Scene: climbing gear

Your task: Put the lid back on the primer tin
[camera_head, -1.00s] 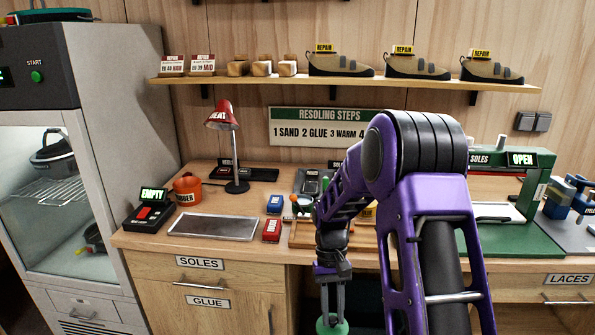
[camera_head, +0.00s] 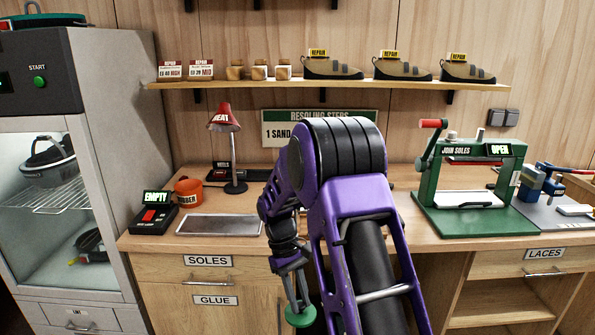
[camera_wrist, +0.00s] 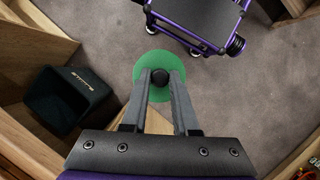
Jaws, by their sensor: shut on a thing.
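My gripper (camera_head: 293,288) is shut on the dark knob of a round green lid (camera_head: 300,315), holding it low in front of the bench drawers. In the wrist view my gripper (camera_wrist: 160,78) pinches the knob, and the green lid (camera_wrist: 147,68) shows around the fingertips, above the grey floor. I cannot make out the primer tin in either current view; my arm hides the middle of the bench.
A green press (camera_head: 476,180) stands at right. A dark bin (camera_wrist: 62,103) sits on the floor left in the wrist view.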

